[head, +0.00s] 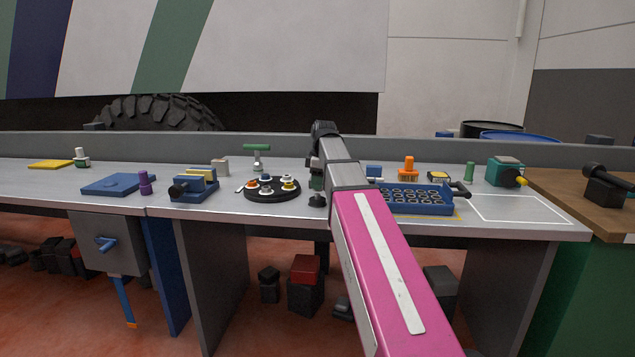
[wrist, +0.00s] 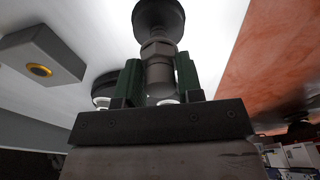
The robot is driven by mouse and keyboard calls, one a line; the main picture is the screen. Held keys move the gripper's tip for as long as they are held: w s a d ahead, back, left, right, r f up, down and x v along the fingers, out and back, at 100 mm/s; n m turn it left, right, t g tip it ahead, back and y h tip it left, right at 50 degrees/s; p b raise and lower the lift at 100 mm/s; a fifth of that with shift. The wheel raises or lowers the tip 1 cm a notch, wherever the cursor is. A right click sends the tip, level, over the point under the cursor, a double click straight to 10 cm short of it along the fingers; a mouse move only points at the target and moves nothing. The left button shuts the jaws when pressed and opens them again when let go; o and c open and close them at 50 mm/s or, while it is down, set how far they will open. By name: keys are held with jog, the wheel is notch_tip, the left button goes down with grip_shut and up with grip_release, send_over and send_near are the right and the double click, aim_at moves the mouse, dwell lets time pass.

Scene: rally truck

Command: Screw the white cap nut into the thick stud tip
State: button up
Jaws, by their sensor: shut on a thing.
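My gripper (wrist: 158,82) points down at a grey metal stud (wrist: 158,50) with a hexagonal collar, standing on a dark round base (wrist: 158,15). Its two dark green fingers stand on either side of the stud's near end. A white piece (wrist: 167,102), which looks like the white cap nut, shows partly between the fingers, at the stud's near end. The gripper is shut on it. The gripper body hides most of it, so I cannot tell how far it sits on the stud. In the head view the dark base (head: 318,201) is just right of the black round tray.
The black round tray (head: 272,196) holds several white and orange-ringed pieces. A blue fixture (head: 194,188) stands to its left, a green T-handled piece (head: 257,155) behind it. A blue crate with holes (head: 417,209) lies to the right. The outlined bench area farther right is clear.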

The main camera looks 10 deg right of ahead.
jog(key=shift+f, duration=1.3)
jog(key=o, duration=1)
jog(key=r, duration=0.3)
jog(key=d+r, duration=0.1)
jog(key=r, duration=0.6)
jog(key=shift+s+d+r, duration=0.15)
jog(key=shift+s+r, duration=0.05)
jog(key=shift+r, duration=0.2)
